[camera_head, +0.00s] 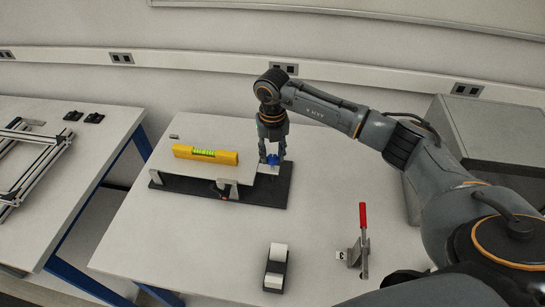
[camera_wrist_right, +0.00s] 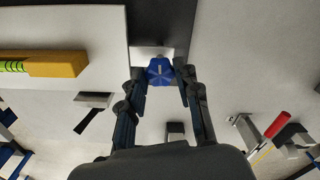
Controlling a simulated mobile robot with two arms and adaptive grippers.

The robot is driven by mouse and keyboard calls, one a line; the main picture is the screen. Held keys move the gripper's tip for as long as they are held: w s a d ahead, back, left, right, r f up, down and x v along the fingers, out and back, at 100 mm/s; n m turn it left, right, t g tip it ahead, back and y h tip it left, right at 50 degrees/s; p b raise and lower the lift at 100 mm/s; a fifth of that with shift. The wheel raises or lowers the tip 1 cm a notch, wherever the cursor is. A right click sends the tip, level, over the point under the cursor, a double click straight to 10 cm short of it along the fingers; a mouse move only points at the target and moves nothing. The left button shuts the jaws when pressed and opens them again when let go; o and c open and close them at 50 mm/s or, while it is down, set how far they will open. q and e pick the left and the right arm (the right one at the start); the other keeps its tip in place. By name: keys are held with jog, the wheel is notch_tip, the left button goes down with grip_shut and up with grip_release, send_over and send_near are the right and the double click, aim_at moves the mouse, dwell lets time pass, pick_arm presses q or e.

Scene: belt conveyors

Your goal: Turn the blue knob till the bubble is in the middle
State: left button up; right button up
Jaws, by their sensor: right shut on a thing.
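The blue knob (camera_head: 272,159) is at the right end of a dark base plate (camera_head: 262,195). My right gripper (camera_head: 272,156) comes down on the knob from above and is shut on it. In the right wrist view the blue knob (camera_wrist_right: 159,72) sits between the two fingertips (camera_wrist_right: 160,75). A yellow spirit level (camera_head: 222,157) with a green vial (camera_head: 203,152) lies on a pale raised plate (camera_head: 175,168) left of the knob. The level (camera_wrist_right: 58,65) shows partly in the wrist view. The bubble is too small to place. My left gripper is out of view.
A black-and-white block (camera_head: 276,268) and a red-handled toggle clamp (camera_head: 362,218) stand nearer on the white table. A grey box (camera_head: 480,130) stands at right. A second table (camera_head: 95,135) is at left, across a gap.

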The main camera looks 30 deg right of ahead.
jog(key=n+b, duration=0.3)
jog(key=shift+f+n, duration=0.15)
jog(key=shift+n, duration=0.25)
jog(key=n+b, duration=0.7)
jog(key=n, duration=0.1)
jog(key=n+b, duration=0.2)
jog(key=n, duration=0.1)
jog(key=shift+n, duration=0.3)
jog(key=n+b, duration=0.1)
jog(key=n, duration=0.2)
jog(key=shift+n+b, duration=0.35)
jog(key=shift+n, duration=0.05)
jog(key=n+b, duration=0.1)
jog(key=n, duration=0.3)
jog(key=shift+b, duration=0.3)
jog(key=n+b, duration=0.1)
jog(key=n, duration=0.4)
jog(key=shift+r, duration=0.2)
jog(key=n, duration=0.4)
jog(key=shift+n+b, duration=0.4)
